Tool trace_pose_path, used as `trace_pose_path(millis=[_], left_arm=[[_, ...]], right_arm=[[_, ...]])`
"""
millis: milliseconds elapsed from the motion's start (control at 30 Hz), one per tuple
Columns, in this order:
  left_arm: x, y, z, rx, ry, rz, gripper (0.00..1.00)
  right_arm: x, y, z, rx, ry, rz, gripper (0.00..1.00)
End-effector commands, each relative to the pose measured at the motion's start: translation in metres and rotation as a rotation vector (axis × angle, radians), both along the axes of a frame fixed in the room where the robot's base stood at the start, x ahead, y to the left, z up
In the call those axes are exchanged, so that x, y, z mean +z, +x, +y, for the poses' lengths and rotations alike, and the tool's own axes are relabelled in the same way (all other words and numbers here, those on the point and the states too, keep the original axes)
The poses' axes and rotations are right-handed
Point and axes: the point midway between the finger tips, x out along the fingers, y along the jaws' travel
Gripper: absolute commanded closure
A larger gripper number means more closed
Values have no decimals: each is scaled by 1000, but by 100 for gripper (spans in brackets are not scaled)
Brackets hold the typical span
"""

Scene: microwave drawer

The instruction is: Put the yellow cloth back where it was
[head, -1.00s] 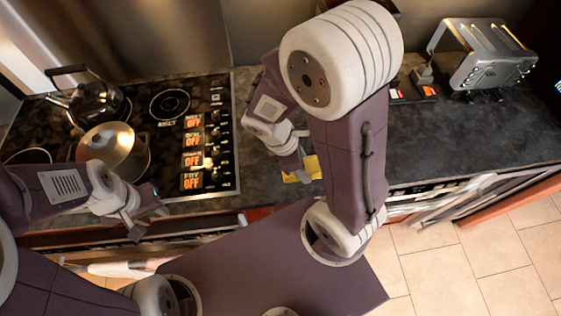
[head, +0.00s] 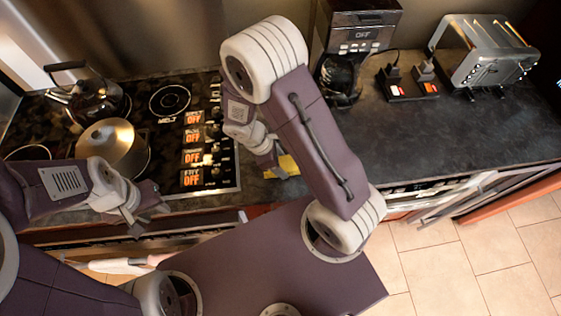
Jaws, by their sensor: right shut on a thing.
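The yellow cloth (head: 286,166) shows as a small patch at the front edge of the dark counter, just right of the stove. My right gripper (head: 276,170) is shut on it. My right arm and gripper hide much of the cloth, so I cannot tell whether it hangs free or touches the counter. My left gripper (head: 148,212) is empty and looks open, in front of the stove's front edge.
The stove (head: 212,150) carries a kettle (head: 95,97) and a lidded pan (head: 112,150). A coffee maker (head: 357,35), a small dark block with coloured tops (head: 408,88) and a toaster (head: 485,55) stand on the counter. The counter's right part (head: 480,130) is clear.

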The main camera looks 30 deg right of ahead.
Motion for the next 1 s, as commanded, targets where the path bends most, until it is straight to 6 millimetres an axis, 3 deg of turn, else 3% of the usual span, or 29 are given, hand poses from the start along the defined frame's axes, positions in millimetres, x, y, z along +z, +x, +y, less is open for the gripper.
trace_pose_path(millis=[200,233,300,667,1000], left_arm=[[-4,0,0,0,0,0,64],[-3,0,0,0,0,0,64],[-3,0,0,0,0,0,64],[2,0,0,0,0,0,64],[6,0,0,0,0,0,64]], right_arm=[[-5,0,0,0,0,0,80],[-4,0,0,0,0,0,34],[-3,0,0,0,0,0,20],[5,1,1,1,0,-2,20],[80,12,32,2,2,-6,20]])
